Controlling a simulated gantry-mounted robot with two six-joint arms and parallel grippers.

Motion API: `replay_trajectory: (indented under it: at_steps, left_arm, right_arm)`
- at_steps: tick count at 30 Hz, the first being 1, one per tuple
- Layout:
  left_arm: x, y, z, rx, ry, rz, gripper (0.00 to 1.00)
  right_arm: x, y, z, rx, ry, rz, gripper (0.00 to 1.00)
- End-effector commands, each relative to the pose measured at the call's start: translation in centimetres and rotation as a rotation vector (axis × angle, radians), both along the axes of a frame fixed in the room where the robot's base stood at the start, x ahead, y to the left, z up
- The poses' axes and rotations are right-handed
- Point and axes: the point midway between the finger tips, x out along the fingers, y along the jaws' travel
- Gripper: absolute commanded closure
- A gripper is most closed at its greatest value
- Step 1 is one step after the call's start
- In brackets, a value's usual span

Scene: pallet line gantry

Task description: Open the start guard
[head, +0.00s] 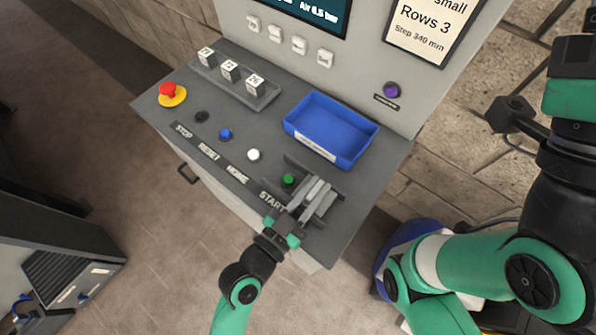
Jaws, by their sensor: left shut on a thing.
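The green start button (288,179) is at the right end of the button row on the grey console, above the START label (272,201). It shows uncovered from this view. The grey start guard (323,199) is just right of the button, and its exact tilt is hard to tell. My left gripper (303,204) reaches in from below and is shut on the guard, covering part of it. My right arm is at the right edge, and its gripper cannot be made out.
A blue tray (358,157) stands behind the start button. White (253,155) and blue (225,134) buttons and a red emergency stop (168,90) lie to the left. A rack (205,72) holds white blocks. An upright panel with a screen (300,12) closes the back.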

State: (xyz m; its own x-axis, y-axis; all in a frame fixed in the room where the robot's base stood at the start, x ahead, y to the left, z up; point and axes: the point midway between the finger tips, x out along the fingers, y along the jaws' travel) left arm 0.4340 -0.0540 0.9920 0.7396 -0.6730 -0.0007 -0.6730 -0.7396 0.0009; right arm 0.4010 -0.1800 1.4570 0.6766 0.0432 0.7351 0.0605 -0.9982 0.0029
Motion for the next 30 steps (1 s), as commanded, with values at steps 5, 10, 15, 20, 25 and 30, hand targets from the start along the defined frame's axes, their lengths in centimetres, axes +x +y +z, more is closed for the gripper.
replay_trajectory:
  at_steps: [5,10,15,20,25,30]
  left_arm:
    - [-0.30,-0.30,0.02,-0.001,-0.002,-0.001,1.00]
    - [-0.27,-0.27,0.02,-0.001,-0.002,-0.001,0.74]
    - [-0.26,-0.25,0.02,0.000,-0.001,-0.001,0.47]
    - [-0.25,-0.25,0.01,-0.001,-0.001,-0.001,0.47]
    - [-0.24,-0.25,0.00,0.000,-0.001,-0.001,0.47]
    - [-0.59,0.13,-0.02,-0.001,-0.001,0.001,0.47]
  right_arm:
    - [0.01,0.00,0.09,0.000,0.000,0.000,0.50]
    - [0.01,0.00,0.07,0.000,0.000,0.000,0.50]
    - [0.01,0.00,0.07,0.000,0.000,0.000,0.50]
    - [0.01,0.00,0.07,0.000,0.000,0.000,0.50]
    - [0.01,0.00,0.07,0.000,0.000,0.000,0.50]
    - [0.00,0.00,0.08,0.000,0.000,0.000,0.50]
